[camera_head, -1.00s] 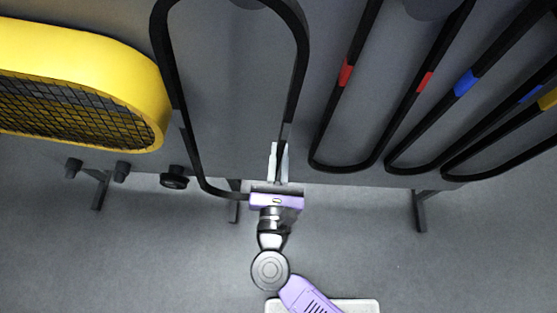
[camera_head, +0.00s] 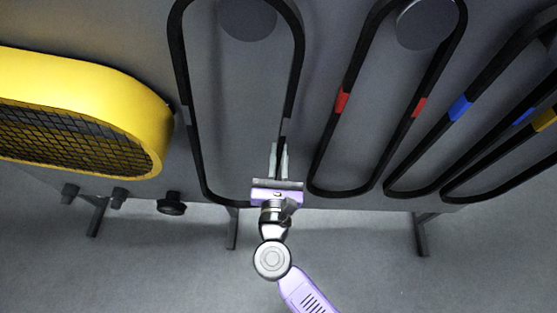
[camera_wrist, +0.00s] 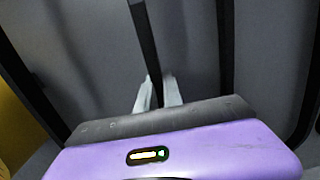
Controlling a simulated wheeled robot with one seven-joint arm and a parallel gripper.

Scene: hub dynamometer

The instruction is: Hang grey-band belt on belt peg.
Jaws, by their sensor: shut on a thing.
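The grey-band belt (camera_head: 177,60) is a long black loop with small grey bands, hanging upright in the left-middle of the head view. Its top runs out of the frame. My gripper (camera_head: 280,152) is shut on its right strand, low down near the grey band. In the wrist view, this strand (camera_wrist: 146,45) runs up from between the fingertips (camera_wrist: 160,92). A round dark grey peg end (camera_head: 247,18) shows inside the loop's outline at the top. I cannot tell whether the belt rests on this peg or only hangs in front of it.
A red-band belt (camera_head: 342,102) hangs to the right around another round peg (camera_head: 425,22). Blue-band (camera_head: 460,107) and yellow-band (camera_head: 545,119) belts hang farther right. A yellow guard with black mesh (camera_head: 88,85) is at left. Dark knobs (camera_head: 171,204) line the panel's lower edge.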

